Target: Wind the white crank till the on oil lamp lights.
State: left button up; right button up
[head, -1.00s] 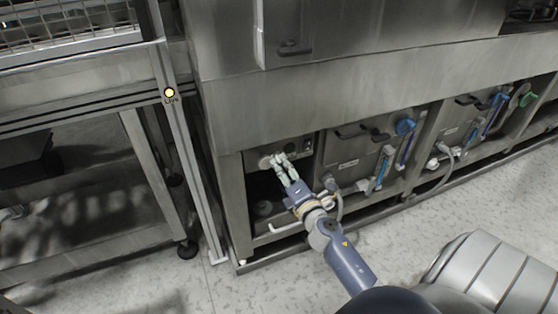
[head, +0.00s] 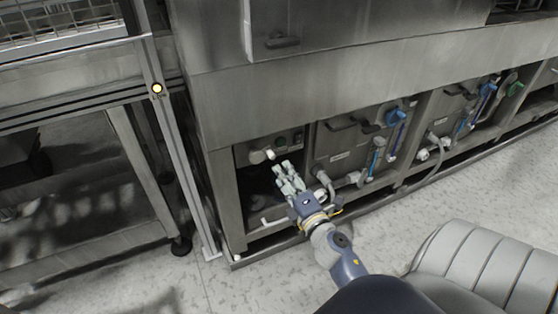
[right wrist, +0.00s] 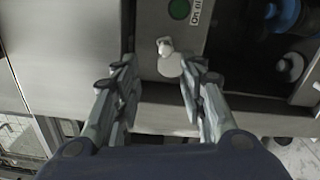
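The white crank (head: 258,156) is on the grey panel low on the washer, its small knob pointing right in the head view. The right wrist view shows the crank's disc and knob (right wrist: 168,58) ahead, between the two finger lines. My right gripper (head: 284,172) is open and empty, just below and right of the crank, apart from it. The on oil lamp (right wrist: 179,9) is a dark green disc beside a partly cut-off "On oil" label; it looks unlit. It also shows in the head view (head: 281,141). My left gripper is out of view.
Right of the crank panel are hoses, a grey box with a black handle (head: 341,123), and blue-handled valves (head: 395,117). An open dark recess lies below the panel.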

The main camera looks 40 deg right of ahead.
aim_at(273, 157)
jog(key=w+m+b, duration=0.1)
jog(key=w+m, duration=0.2)
jog(key=m, duration=0.4)
jog(key=w+d+m+b, duration=0.1)
jog(key=w+m+b, duration=0.1)
jog(key=m, duration=0.5)
jog(key=w+d+f+m+b, duration=0.1)
jog(key=w+m, duration=0.3)
jog(key=m, duration=0.4)
jog(key=shift+d+b, duration=0.2)
jog(key=shift+b, duration=0.35)
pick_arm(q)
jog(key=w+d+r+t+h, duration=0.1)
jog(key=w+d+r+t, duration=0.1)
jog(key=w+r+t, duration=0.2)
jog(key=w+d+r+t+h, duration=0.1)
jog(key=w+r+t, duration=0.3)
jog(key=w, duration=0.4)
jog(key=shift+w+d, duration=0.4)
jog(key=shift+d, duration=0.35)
pick_arm(e)
jog(key=shift+w+d, duration=0.1)
jog(key=shift+w, duration=0.2)
grip_shut()
